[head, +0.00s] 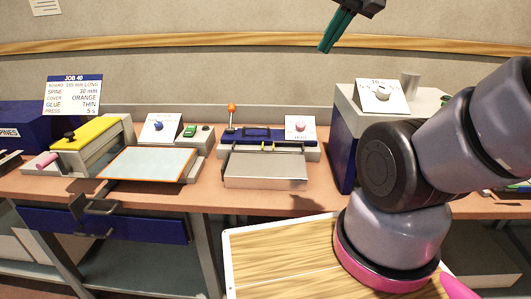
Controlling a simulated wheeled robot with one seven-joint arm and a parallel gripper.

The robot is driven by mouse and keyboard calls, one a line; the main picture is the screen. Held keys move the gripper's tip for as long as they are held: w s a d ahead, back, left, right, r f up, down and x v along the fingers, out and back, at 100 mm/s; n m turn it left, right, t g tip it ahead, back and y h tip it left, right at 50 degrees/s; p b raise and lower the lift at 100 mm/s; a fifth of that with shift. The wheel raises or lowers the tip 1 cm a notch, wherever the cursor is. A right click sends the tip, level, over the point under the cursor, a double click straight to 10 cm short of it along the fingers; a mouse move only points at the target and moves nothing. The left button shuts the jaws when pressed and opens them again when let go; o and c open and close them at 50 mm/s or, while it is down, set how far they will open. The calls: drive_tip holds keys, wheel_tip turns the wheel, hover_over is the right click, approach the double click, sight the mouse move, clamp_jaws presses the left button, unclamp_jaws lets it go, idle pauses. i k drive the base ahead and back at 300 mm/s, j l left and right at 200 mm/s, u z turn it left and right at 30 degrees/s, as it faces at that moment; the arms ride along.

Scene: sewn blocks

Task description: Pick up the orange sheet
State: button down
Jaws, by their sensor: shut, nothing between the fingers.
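A flat sheet (148,163) with a pale grey-white face and a thin orange edge lies on the bench at the left, in front of a small machine with a blue knob. It is the only sheet with orange that I can make out; whether it is a sheet or a bordered plate, I cannot tell. My gripper (326,47) shows at the top of the view with dark green fingers. It is shut and empty, held high above the bench, up and to the right of the sheet, well apart from it.
A yellow-topped box (88,133) stands left of the sheet. A job card (74,92) reads cover orange. A blue press-like device (268,135) with a grey plate is to the right. A tall blue-grey machine (343,150) stands further right. My arm hides the bench's right part.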

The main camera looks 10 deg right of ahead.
sight(152, 164)
drive_tip(key=k+j, duration=0.15)
drive_tip(key=j, duration=0.25)
drive_tip(key=k+j, duration=0.1)
drive_tip(key=j, duration=0.3)
drive_tip(key=k+j, duration=0.15)
drive_tip(key=j, duration=0.25)
drive_tip(key=k+j+u, duration=0.1)
drive_tip(key=j, duration=0.3)
drive_tip(key=k+j, duration=0.15)
drive_tip(key=j, duration=0.25)
